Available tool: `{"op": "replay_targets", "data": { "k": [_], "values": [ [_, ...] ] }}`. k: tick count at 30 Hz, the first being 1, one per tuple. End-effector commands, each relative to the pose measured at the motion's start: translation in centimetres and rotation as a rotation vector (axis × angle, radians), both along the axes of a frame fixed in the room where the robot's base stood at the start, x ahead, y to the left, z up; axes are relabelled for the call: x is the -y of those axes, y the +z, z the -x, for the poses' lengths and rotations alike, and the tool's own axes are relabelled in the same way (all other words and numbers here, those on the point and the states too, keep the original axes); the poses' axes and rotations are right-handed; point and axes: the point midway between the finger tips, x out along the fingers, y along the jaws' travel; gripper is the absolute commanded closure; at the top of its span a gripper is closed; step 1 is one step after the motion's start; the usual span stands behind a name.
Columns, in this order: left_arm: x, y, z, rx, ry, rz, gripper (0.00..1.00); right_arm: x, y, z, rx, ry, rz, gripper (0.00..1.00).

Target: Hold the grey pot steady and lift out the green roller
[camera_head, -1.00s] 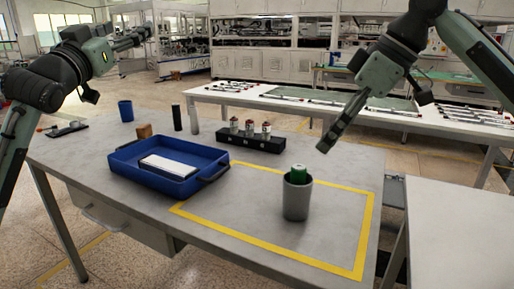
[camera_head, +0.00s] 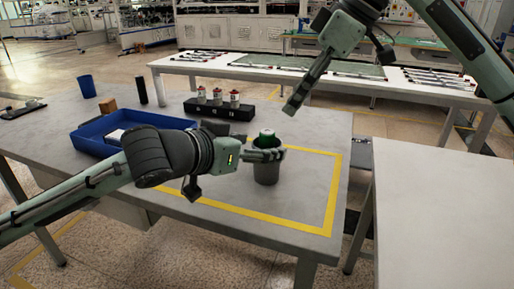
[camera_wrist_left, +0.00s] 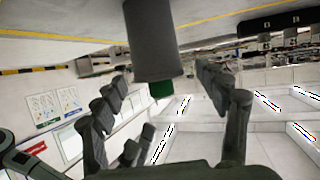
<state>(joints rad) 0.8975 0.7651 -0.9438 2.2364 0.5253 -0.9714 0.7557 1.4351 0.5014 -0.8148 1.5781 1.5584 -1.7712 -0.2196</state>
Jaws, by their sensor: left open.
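The grey pot (camera_head: 266,172) stands upright inside the yellow outline on the table. The green roller (camera_head: 267,133) is in it, its top showing above the rim. My left gripper (camera_head: 268,154) is at the pot's upper part, partly covering it. In the left wrist view, which is upside down, the pot (camera_wrist_left: 155,40) appears between the open fingers, with the green roller (camera_wrist_left: 160,89) at its mouth; I cannot tell whether a finger touches the pot. My right gripper (camera_head: 290,108) hangs above and beyond the pot, pointing down, apart from it. Whether its fingers are parted does not show.
A blue tray (camera_head: 82,144) with a white block lies left, partly behind my left arm. A black rack (camera_head: 222,110) with three small cans stands behind the pot. A dark cylinder (camera_head: 142,90) and blue cup (camera_head: 87,86) stand farther back. The table right of the pot is clear.

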Motion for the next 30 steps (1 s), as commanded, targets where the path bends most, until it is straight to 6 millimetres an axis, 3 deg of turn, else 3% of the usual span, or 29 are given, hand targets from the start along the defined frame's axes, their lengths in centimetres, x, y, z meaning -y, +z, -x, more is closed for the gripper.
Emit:
{"op": "replay_targets", "data": {
  "k": [5, 18, 30],
  "values": [
    [0.7, -1.2, -0.6, -0.025, 0.003, 0.0, 0.27, 0.0, 0.0, 0.0, 0.0, 0.0, 0.0, 0.66],
    [3.9, -3.4, -5.1, -0.022, 0.003, 0.0, 0.27, 0.0, 0.0, 0.0, 0.0, 0.0, 0.0, 0.66],
    [4.3, -3.7, -5.6, -0.021, 0.002, 0.0, 0.28, 0.0, 0.0, 0.0, 0.0, 0.0, 0.0, 0.66]
  ]
}}
